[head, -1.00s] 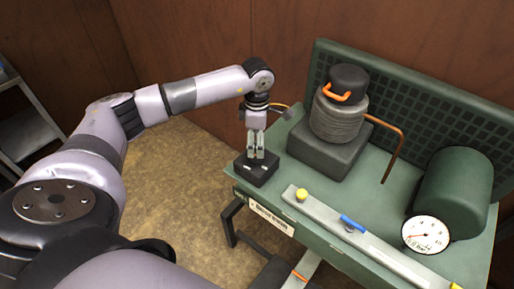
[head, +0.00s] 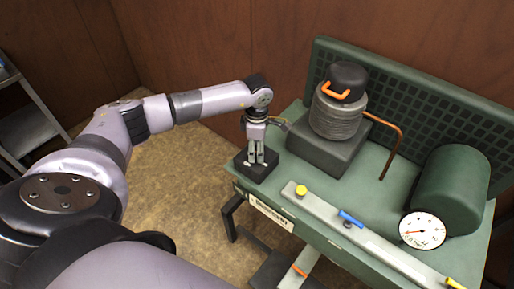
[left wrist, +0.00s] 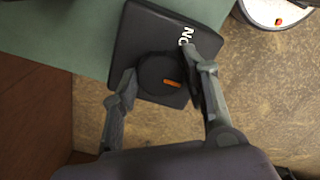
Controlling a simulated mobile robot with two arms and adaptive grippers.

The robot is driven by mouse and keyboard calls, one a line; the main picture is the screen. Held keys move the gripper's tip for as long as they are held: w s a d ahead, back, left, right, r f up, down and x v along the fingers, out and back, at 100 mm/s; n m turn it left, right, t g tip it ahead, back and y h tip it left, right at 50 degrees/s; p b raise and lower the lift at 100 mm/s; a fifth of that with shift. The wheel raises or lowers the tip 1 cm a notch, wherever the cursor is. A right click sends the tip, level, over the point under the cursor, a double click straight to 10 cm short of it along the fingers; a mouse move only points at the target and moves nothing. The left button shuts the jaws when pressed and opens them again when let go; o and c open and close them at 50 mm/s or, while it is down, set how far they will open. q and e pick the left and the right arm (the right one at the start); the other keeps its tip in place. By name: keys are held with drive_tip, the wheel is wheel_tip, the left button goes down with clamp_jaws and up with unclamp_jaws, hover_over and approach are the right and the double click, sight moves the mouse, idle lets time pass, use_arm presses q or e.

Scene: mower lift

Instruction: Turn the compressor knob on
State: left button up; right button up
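The compressor knob (left wrist: 160,74) is a round black dial with an orange mark. It sits on a black box (head: 246,170) at the near left corner of the green bench, and white "ON" lettering shows on the box (left wrist: 138,32) beside the knob in the left wrist view. My left gripper (head: 258,162) points down over this box. In the left wrist view my left gripper (left wrist: 158,76) is open, with one finger on each side of the knob. I cannot tell if either finger touches it. My right gripper is not in view.
The green bench (head: 375,195) carries a ribbed compressor pump (head: 338,115), a copper pipe (head: 399,150), a green tank (head: 455,190) and a round gauge (head: 422,230). A pale rail (head: 385,250) with yellow and blue valve handles runs along the front. Metal shelves (head: 30,125) stand far left.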

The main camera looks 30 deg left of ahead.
use_arm(q)
drive_tip(key=c, duration=0.6)
drive_tip(key=shift+c, duration=0.2)
drive_tip(key=shift+n, duration=0.4)
drive_tip(key=n+b, duration=0.2)
drive_tip(key=shift+n, duration=0.3)
drive_tip(key=n+b, duration=0.1)
drive_tip(key=n, duration=0.3)
drive_tip(key=shift+n+b, duration=0.3)
drive_tip(key=n+b, duration=0.1)
drive_tip(key=n, duration=0.4)
drive_tip(key=shift+w, duration=0.1)
drive_tip(key=shift+a+r+n+b, duration=0.1)
drive_tip(key=shift+n+b, duration=0.35)
drive_tip(key=shift+n, duration=2.05)
